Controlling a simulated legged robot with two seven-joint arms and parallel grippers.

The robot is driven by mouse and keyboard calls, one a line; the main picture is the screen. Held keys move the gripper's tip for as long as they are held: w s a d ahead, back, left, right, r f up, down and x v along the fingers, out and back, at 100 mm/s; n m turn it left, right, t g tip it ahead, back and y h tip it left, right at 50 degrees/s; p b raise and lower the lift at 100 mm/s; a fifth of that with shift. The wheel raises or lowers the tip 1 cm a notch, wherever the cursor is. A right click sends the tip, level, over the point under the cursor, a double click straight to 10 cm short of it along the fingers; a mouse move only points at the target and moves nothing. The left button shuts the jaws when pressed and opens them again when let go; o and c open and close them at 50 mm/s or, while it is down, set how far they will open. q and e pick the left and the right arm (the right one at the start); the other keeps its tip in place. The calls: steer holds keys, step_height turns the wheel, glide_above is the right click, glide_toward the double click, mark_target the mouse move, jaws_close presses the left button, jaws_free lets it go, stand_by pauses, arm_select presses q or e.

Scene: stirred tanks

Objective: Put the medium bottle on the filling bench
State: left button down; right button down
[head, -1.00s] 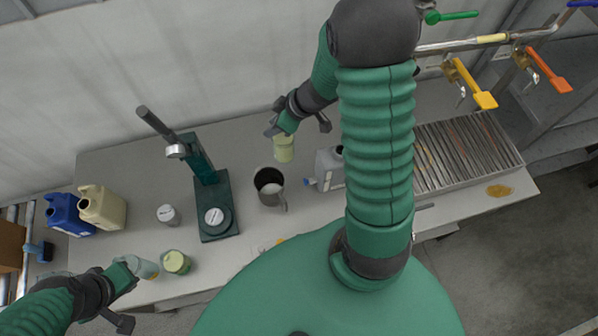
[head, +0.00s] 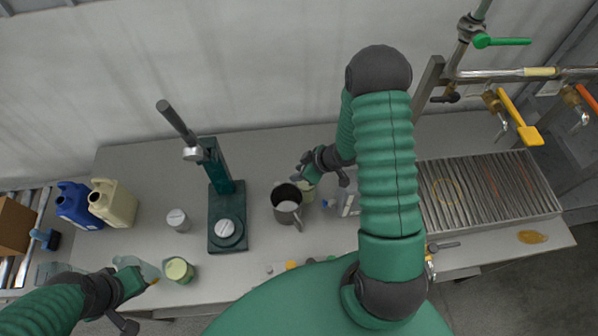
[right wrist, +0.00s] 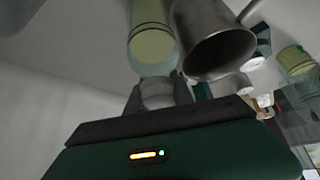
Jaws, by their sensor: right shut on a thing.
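My right gripper (head: 318,172) is shut on a bottle with pale yellow-green contents (head: 307,191), just right of the metal mug (head: 287,204). In the right wrist view the bottle (right wrist: 152,38) extends from the jaws at its cap, beside the mug (right wrist: 215,42). I cannot tell whether its base touches the grey bench (head: 150,215). A similar bottle (head: 179,270) stands at the bench's front left. My left gripper (head: 140,284) is beside it, by a pale translucent container (head: 134,264); its jaws are unclear.
A dark green press (head: 223,205) stands left of the mug, with a small grey-capped jar (head: 178,220) beside it. Blue (head: 77,206) and cream (head: 112,204) jugs stand at far left. A grey container (head: 349,199) is partly hidden by my right arm. A slatted drain (head: 485,195) lies right.

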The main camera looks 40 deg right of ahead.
steer(key=shift+d, duration=0.1)
steer(key=c, duration=1.4)
jaws_free()
steer(key=shift+d+f, duration=0.1)
steer(key=shift+d, duration=0.05)
steer(key=shift+c, duration=0.2)
arm_select(q)
steer(key=shift+s+d, duration=0.1)
steer(key=shift+d, duration=0.3)
arm_select(e)
steer(key=shift+o, duration=0.3)
steer(key=shift+s+d, duration=0.1)
